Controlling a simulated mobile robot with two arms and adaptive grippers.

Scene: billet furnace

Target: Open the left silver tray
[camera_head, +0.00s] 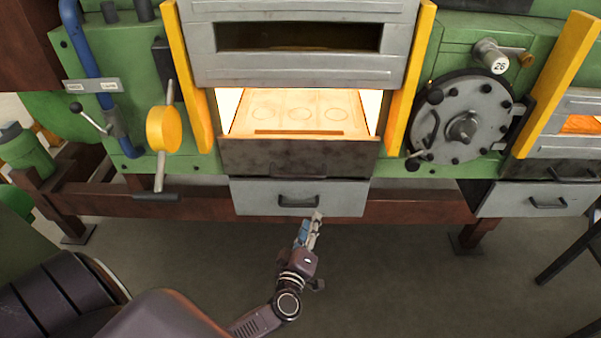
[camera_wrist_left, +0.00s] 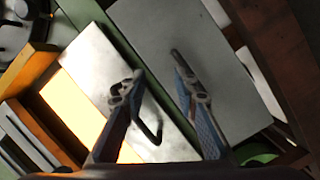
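The left silver tray (camera_head: 245,197) is a grey drawer low under the glowing furnace opening, and its front looks flush with the frame. Its dark bar handle (camera_head: 298,203) is at the middle of the front. My left gripper (camera_head: 312,224) is in front of and just below this handle, pointing up toward it. In the left wrist view its two blue-sided fingers (camera_wrist_left: 157,85) are spread with nothing gripped. A grey panel (camera_wrist_left: 180,25) fills the space ahead, with a dark bar near the right fingertip; contact cannot be told. My right gripper is not in view.
A dark metal drawer (camera_head: 235,155) with its own handle sits directly above the silver tray. Another silver tray (camera_head: 510,200) is at the far right. A red-brown beam (camera_head: 420,205) runs beside the tray. The floor (camera_head: 400,275) in front is clear.

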